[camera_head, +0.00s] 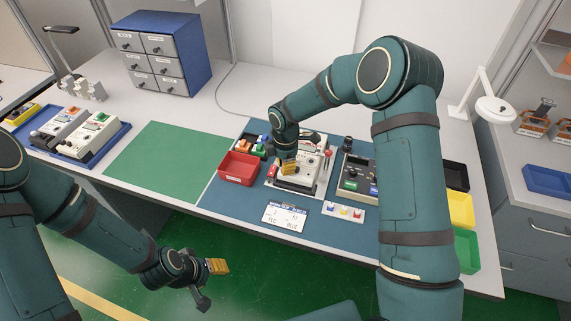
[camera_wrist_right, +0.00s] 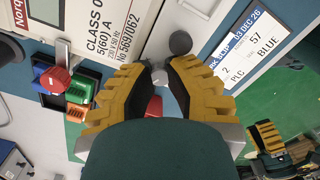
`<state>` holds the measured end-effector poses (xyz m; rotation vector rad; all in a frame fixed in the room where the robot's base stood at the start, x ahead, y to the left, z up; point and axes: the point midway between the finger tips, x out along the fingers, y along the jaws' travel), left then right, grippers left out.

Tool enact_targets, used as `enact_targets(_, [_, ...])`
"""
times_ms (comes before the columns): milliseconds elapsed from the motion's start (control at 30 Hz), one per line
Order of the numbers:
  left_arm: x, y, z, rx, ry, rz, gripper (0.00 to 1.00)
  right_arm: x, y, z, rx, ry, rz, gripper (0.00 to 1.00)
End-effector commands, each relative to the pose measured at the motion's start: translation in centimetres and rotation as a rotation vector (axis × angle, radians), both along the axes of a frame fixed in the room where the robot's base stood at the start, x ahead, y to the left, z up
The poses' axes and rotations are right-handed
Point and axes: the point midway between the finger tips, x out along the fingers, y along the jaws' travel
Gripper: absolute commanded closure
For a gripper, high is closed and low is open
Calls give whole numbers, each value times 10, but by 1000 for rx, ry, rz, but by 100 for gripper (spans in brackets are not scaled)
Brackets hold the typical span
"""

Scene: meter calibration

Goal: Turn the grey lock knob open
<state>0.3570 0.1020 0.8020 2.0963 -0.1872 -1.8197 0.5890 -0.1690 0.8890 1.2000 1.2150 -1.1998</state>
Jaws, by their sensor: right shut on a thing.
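The pale meter unit (camera_head: 298,186) lies on the blue mat at the table's middle. My right gripper (camera_head: 288,168) reaches down onto it from above. In the right wrist view, the ribbed yellow fingers (camera_wrist_right: 158,72) are closed around the small grey lock knob (camera_wrist_right: 160,78), which shows between the fingertips. A dark round knob (camera_wrist_right: 181,43) sits just beside them, apart. A red knob (camera_wrist_right: 55,80) stands at the left of that view. My left gripper (camera_head: 210,283) hangs in front of the table over the floor, its fingers apart and empty.
A red bin (camera_head: 239,168) stands left of the meter. A dark control box (camera_head: 356,178) is to its right and a label card (camera_head: 285,217) in front. Black, yellow (camera_head: 461,209) and green bins line the right edge. The green mat (camera_head: 152,160) is clear.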

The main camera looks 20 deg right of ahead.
Motion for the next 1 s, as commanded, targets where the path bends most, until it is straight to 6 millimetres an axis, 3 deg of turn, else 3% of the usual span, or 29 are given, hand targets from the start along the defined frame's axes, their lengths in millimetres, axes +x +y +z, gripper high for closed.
enact_targets(333, [0, 0, 0, 0, 0, 0, 48, 0, 0, 0, 0, 0, 1, 100])
enact_targets(367, [0, 0, 0, 0, 0, 0, 48, 0, 0, 0, 0, 0, 1, 77])
enact_targets(400, [0, 0, 0, 0, 0, 0, 48, 0, 0, 0, 0, 0, 1, 63])
enact_targets(433, [0, 0, 0, 0, 0, 0, 48, 0, 0, 0, 0, 0, 1, 52])
enact_targets(467, [0, 0, 0, 0, 0, 0, 48, 0, 0, 0, 0, 0, 1, 50])
enact_targets(767, [0, 0, 0, 0, 0, 0, 48, 0, 0, 1, 0, 0, 1, 50])
enact_targets(1000, [0, 0, 0, 0, 0, 0, 48, 1, 0, 29, 0, -4, -1, 50])
